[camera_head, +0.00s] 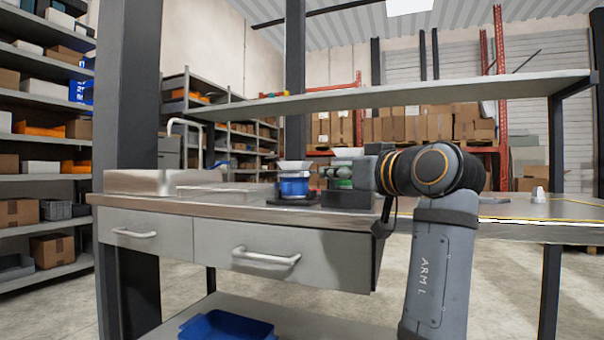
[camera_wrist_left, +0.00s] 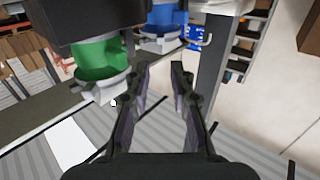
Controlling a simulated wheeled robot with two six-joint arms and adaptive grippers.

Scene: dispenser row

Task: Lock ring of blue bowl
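The blue bowl (camera_head: 294,186) stands upright on a dark base on the worktop in the head view, with a pale collar above it. In the left wrist view, which is turned upside down, the blue bowl (camera_wrist_left: 165,18) is at the top, beyond the fingertips, with a pale ring (camera_wrist_left: 160,46) at its rim. Whether the ring is locked cannot be told. My left gripper (camera_wrist_left: 164,68) is open, with nothing between its fingers, apart from the blue bowl. In the head view my arm partly covers that area. My right gripper is not in view.
A green bowl (camera_wrist_left: 100,60) with a pale rim is close beside my left fingers, on a dark base (camera_head: 347,199). A low metal box (camera_head: 150,182) stands at the worktop's left. An overhead shelf (camera_head: 400,95) spans above. A blue bin (camera_head: 228,327) sits on the lower shelf.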

